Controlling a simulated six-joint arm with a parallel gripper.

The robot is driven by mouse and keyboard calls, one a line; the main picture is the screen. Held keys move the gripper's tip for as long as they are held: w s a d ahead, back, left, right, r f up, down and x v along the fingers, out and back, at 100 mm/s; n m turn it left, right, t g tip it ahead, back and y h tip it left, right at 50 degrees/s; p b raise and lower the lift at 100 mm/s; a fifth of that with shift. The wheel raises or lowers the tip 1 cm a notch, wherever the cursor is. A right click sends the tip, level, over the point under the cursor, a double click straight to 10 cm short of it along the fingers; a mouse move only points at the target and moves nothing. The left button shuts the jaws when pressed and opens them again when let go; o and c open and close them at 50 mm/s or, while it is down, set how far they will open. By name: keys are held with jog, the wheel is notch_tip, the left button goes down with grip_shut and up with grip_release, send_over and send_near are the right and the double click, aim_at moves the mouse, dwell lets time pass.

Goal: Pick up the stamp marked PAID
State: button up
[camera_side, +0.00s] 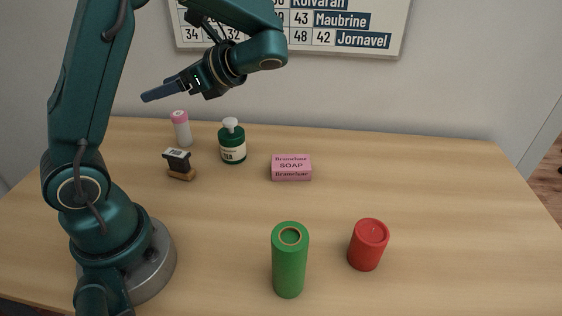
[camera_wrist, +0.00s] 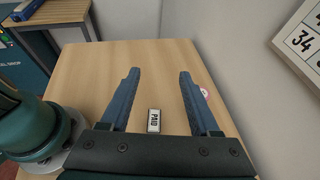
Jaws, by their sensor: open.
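The stamp marked PAID (camera_side: 178,165) stands upright on the table in the side view, with a dark body on a light brown wooden base. In the wrist view the stamp (camera_wrist: 154,121) shows its white PAID label between the fingers, on the table well beyond the gripper's base. My gripper (camera_side: 146,97) is raised above the table at the upper left of the side view, higher than the stamp and apart from it. In the wrist view my gripper (camera_wrist: 158,75) has its two blue fingers spread apart, with nothing held between them.
A white bottle with pink cap (camera_side: 182,130) stands behind the stamp. A green pump bottle (camera_side: 232,143) and a pink soap box (camera_side: 291,168) are to its right. A green cylinder (camera_side: 289,265) and a red can (camera_side: 367,246) stand in front. The table's right side is clear.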

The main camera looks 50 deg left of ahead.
aim_at(169, 164)
notch_tip(169, 164, down, 17)
jog(key=shift+r, duration=0.2)
jog(key=shift+s+a+f, duration=0.1)
jog(key=shift+s+f, duration=0.05)
jog(key=shift+f, duration=0.1)
jog(key=shift+x, duration=2.4)
grip_shut()
